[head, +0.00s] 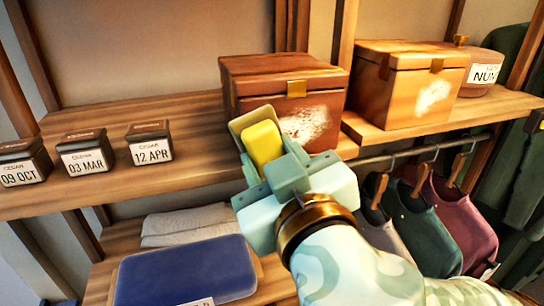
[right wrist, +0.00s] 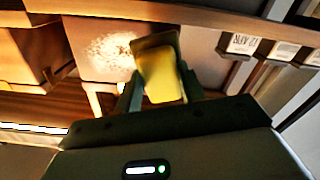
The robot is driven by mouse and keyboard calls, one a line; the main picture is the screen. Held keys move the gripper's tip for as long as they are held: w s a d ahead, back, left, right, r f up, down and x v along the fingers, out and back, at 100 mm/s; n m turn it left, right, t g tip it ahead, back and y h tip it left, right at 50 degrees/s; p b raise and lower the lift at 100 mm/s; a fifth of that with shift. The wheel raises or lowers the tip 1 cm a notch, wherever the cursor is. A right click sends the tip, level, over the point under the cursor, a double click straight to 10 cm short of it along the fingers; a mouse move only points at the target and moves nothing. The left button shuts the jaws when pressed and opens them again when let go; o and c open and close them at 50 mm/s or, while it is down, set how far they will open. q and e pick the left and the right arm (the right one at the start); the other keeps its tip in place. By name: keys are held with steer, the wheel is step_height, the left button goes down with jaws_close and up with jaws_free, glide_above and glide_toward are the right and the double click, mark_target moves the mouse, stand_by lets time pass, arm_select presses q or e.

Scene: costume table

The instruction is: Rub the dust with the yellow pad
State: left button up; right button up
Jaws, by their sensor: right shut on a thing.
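My right gripper (head: 280,172) is shut on the yellow pad (head: 263,145), which has a tan backing. The pad also shows between the fingers in the right wrist view (right wrist: 161,78). It is in front of the lower left of the dark brown box (head: 255,80). A whitish dust patch (head: 305,124) lies on that box's front, just right of the pad. The dust also shows left of the pad in the right wrist view (right wrist: 110,52). I cannot tell whether the pad touches the box. A second pale patch (head: 433,96) is on the lighter wooden box (head: 385,95). My left gripper is not in view.
Several small labelled tins (head: 85,152) stand on the shelf (head: 195,150) to the left. A round labelled container (head: 484,72) stands at the right. Shirts (head: 455,225) hang from a rail below. A blue folded item (head: 185,270) lies on the lower shelf.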

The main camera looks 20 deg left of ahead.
steer(key=shift+x, duration=0.95)
